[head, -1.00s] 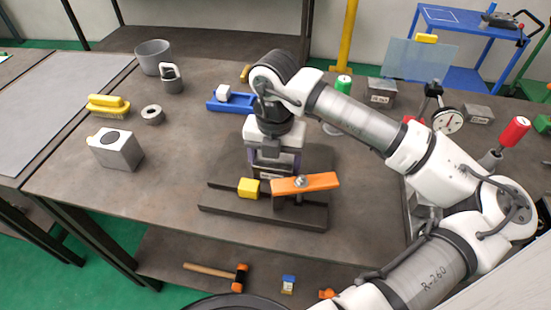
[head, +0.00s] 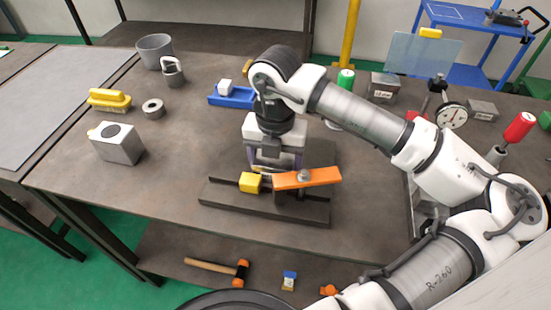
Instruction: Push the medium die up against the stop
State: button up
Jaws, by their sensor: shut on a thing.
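My gripper (head: 272,165) points down behind the fixture at the middle of the bench, just behind the orange clamp bar. It is shut on a grey steel block, which I take for the medium die; the block is mostly hidden by the fixture and the gripper. The dark fixture base (head: 225,204) carries a low rail, a yellow block (head: 250,183) and the orange clamp bar (head: 318,178). I cannot tell which part is the stop, or whether the die touches it.
Labelled steel blocks (head: 383,87) (head: 481,110) stand at the right rear, near a dial gauge (head: 452,115). A blue holder (head: 232,96) lies behind my gripper. A steel block with a round dark top (head: 116,143) stands at left. The bench between it and the fixture is clear.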

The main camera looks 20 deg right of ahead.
jog(key=shift+s+a, duration=0.15)
jog(key=shift+s, duration=0.05)
jog(key=o, duration=1.8)
jog(key=shift+c, duration=0.2)
